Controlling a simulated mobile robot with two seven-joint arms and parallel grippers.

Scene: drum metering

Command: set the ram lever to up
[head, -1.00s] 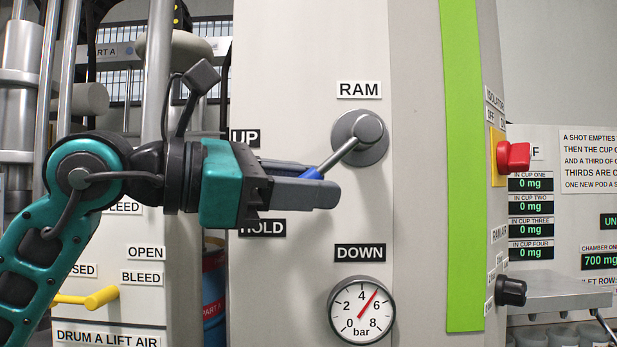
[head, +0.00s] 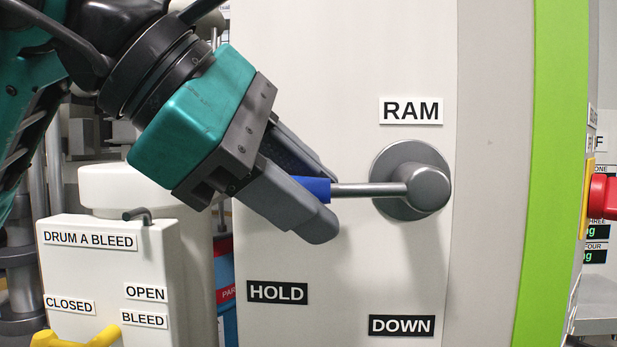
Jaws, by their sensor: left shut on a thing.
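The ram lever (head: 368,189) is a grey rod with a blue grip (head: 313,188), on a round grey hub (head: 425,188) under the RAM label (head: 410,111). The rod points left, about level. My left gripper (head: 318,207) comes in from the upper left, its dark fingers on either side of the blue grip and shut on it. The HOLD label (head: 277,292) is at lower left of the hub and the DOWN label (head: 400,325) is below it. The UP label is not visible now. My right gripper is not in view.
A drum A bleed box (head: 110,265) with a yellow handle (head: 75,338) stands at lower left. A green stripe (head: 560,150) runs down the panel at right, with a red knob (head: 602,196) beyond it. The panel face below the lever is clear.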

